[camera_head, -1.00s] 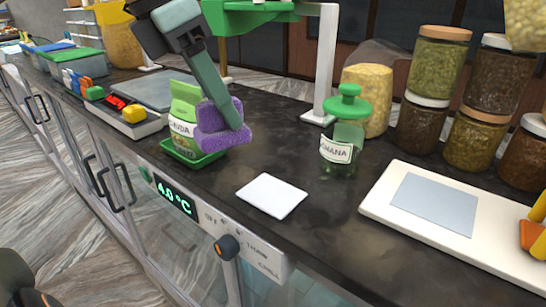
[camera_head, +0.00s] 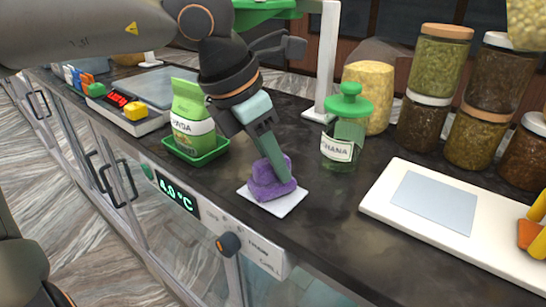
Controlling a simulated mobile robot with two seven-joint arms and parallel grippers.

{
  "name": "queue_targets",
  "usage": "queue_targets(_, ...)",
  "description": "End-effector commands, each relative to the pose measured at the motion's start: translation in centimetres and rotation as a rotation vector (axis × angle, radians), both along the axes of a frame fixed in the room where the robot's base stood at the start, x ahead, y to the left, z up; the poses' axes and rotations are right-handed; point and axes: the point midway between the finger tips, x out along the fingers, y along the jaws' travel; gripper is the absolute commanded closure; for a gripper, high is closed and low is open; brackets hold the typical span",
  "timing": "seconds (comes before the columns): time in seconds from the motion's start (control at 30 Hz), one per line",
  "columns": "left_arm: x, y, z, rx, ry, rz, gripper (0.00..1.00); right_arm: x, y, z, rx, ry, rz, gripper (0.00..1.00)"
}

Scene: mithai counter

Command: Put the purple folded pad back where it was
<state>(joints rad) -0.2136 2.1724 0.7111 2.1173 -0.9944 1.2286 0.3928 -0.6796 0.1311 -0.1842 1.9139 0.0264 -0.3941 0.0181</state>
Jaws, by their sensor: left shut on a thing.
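The purple folded pad (camera_head: 266,186) is at the white square (camera_head: 287,206) on the dark counter. It covers the back and middle of the square; whether it rests on it or is just above I cannot tell. My left gripper (camera_head: 277,168) reaches down from above and is shut on the pad, with its fingers partly over it. The green bag (camera_head: 190,118) with a white label stands in the green tray (camera_head: 208,158), to the left of the pad. My right gripper is not in view.
A green-lidded jar labelled CHANA (camera_head: 343,130) stands right of the pad. A white scale (camera_head: 446,235) lies farther right, with several filled jars behind it. The counter's front edge with the temperature display (camera_head: 176,193) is close by. Bare counter lies between square and scale.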

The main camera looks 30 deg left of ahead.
Motion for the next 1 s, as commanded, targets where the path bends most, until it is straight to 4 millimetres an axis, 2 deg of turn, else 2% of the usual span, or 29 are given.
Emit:
queue_targets(0.17,0.0,0.0,-0.4,0.0,0.0,0.0,1.0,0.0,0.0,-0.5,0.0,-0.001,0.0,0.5)
queue_targets(0.2,0.0,0.0,-0.3,0.0,0.0,0.0,0.61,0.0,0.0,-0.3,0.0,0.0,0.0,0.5)
queue_targets(0.43,0.0,0.0,-0.2,0.0,0.001,0.0,0.36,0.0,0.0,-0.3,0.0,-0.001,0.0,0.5)
queue_targets(0.77,0.0,0.0,0.2,0.0,0.001,0.0,0.36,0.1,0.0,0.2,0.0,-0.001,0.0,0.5)
queue_targets(0.87,-0.3,0.2,1.2,0.001,-0.005,0.001,0.36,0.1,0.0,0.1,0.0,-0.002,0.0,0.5)
queue_targets(1.0,-1.3,0.7,4.0,0.0,-0.008,0.002,0.36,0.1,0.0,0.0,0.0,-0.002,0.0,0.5)
